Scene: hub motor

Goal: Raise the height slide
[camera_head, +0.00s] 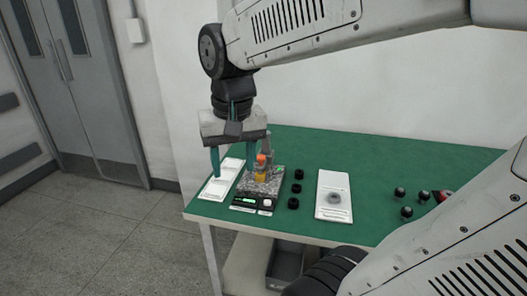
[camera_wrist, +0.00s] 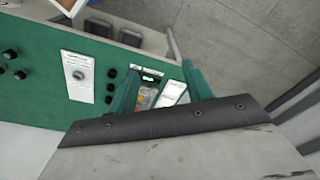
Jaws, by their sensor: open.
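A small device with a speckled grey base (camera_head: 258,184) stands near the left end of the green table. An upright grey post (camera_head: 266,146) rises from it, with an orange-red part (camera_head: 262,159) and a yellow part (camera_head: 261,171) at its front. I cannot tell which part is the height slide. My gripper (camera_head: 236,170) points down with its teal fingers open. One finger is left of the device and the other is close to the post; contact is unclear. In the wrist view, the device (camera_wrist: 147,97) shows partly between the fingers, its lower part hidden by my gripper.
White cards (camera_head: 222,178) (camera_head: 333,196) lie either side of the device; the right one bears a grey round part. Several black knobs (camera_head: 294,203) stand between. More dark knobs (camera_head: 400,192) and a red-and-black part (camera_head: 443,195) are at the right. The green table (camera_head: 385,160) is clear behind.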

